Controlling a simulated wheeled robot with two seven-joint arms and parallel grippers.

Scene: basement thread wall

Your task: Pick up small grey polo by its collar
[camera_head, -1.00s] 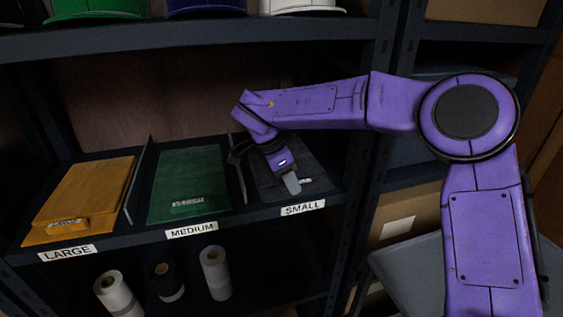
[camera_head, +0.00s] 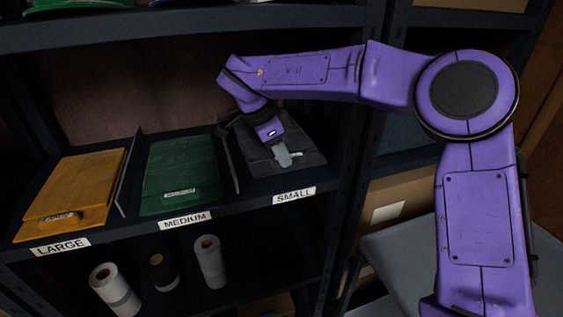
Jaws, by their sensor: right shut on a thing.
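The small grey polo (camera_head: 305,152) lies folded and dark on the shelf, in the bay above the SMALL label (camera_head: 294,195). My right gripper (camera_head: 283,161) reaches down onto its front part and is shut on it, near a small pale tag. The gripper and wrist cover part of the polo, so the exact grip on the collar is hard to see. The polo still looks flat on the shelf. My left gripper is not in view.
A green folded polo (camera_head: 183,170) lies in the MEDIUM bay and a yellow one (camera_head: 85,185) in the LARGE bay. Thin upright dividers (camera_head: 129,175) separate the bays. Rolls (camera_head: 210,262) stand on the shelf below. An upper shelf (camera_head: 190,27) hangs over the bays.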

